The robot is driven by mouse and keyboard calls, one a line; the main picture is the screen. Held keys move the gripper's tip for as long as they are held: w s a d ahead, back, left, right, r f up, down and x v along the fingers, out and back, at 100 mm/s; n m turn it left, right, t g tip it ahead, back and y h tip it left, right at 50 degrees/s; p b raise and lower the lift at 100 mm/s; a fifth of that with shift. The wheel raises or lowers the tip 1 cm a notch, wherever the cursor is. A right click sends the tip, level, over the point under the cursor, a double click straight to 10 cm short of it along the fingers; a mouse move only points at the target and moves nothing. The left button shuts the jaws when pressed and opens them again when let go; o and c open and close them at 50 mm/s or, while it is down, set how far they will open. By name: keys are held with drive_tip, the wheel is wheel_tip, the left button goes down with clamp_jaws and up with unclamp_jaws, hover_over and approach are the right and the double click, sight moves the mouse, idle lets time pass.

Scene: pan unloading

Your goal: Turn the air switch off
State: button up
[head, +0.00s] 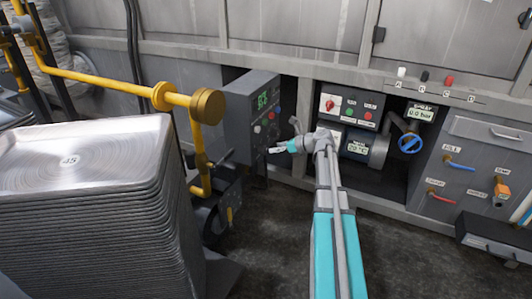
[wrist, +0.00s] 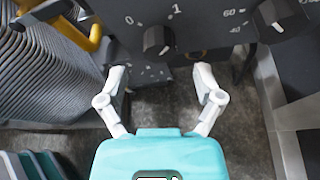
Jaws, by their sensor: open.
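A black rotary knob (wrist: 157,40) with the marks 0 and 1 above it sits on a dark panel at the top middle of the wrist view. I cannot read a name on it or tell surely which mark it points to. The panel belongs to a grey control box (head: 236,118) with a green display, left of centre in the head view. My gripper (wrist: 160,74) is open and empty, its two fingers apart below and to either side of the knob. In the head view my gripper (head: 279,148) is beside the lower front of that box.
A second knob (wrist: 269,13) with a numbered scale is right of the first. A red rotary switch (head: 329,103) sits on another panel. A blue valve wheel (head: 409,143) is further right. A yellow pipe (head: 110,80) and a tall tray stack (head: 90,215) stand left.

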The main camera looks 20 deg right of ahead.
sight(266, 149)
drive_tip(key=shift+b+x, duration=0.8)
drive_tip(key=shift+x, duration=1.95)
